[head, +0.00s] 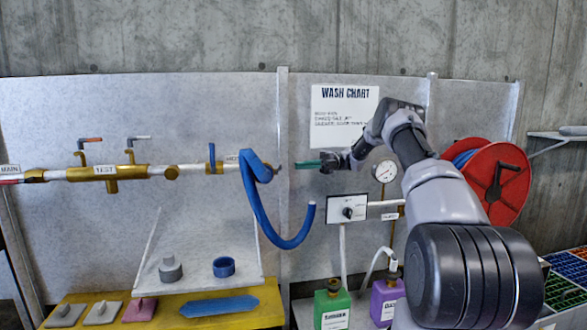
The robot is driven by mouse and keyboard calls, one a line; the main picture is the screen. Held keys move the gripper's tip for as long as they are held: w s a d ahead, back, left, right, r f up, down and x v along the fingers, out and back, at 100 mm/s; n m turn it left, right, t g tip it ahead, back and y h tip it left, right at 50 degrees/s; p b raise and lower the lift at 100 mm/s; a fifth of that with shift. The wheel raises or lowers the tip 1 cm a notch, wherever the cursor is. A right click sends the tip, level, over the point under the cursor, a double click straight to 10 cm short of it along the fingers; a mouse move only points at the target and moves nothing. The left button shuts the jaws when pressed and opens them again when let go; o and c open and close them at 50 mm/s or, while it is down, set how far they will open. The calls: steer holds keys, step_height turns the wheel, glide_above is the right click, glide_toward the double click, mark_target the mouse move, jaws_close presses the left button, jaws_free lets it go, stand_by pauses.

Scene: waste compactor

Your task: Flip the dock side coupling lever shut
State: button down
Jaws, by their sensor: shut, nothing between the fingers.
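A pipe with brass fittings ends at the upper end of a blue hose (256,168). A small dark lever-like piece (278,167) sticks out to the right of that hose end; at this size I cannot tell whether it is the coupling lever or how it is set. A blue upright handle (212,153) stands on the brass fitting just left of the hose. My gripper (298,165) points left, with its teal fingers shut and empty. In the picture its tips are a short way right of the dark piece; depth between them is unclear.
Green (332,307) and purple (386,302) bottles stand below. A yellow bench (262,312) holds pads and fittings.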

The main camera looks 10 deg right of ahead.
steer(key=v, duration=0.6)
steer(key=shift+d, duration=0.2)
